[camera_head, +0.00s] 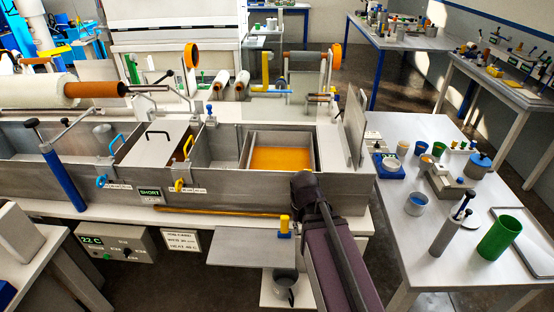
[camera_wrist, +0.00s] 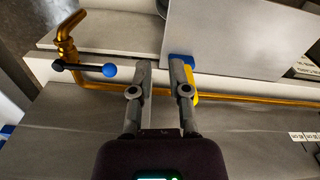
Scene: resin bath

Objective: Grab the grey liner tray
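A grey-walled tray (camera_head: 250,150) sits in the right compartment of the metal bath, with amber resin in it; it looks like the grey liner tray, though I cannot be sure. My gripper (camera_wrist: 161,66) shows in the wrist view with its two fingers apart and nothing between them. It is over the bath's front side, near a brass pipe (camera_wrist: 240,98) and a blue and yellow fitting (camera_wrist: 181,61) by the right finger. The tray is not clear in the wrist view. In the head view my arm hides the gripper.
A flat grey plate (camera_head: 252,247) juts out below the bath's front. A lever with a blue knob (camera_wrist: 109,70) is left of my fingers. The side table (camera_head: 455,276) at right holds a green cup (camera_head: 499,238), a flat tray (camera_head: 516,214) and several containers. Bare floor shows behind it.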

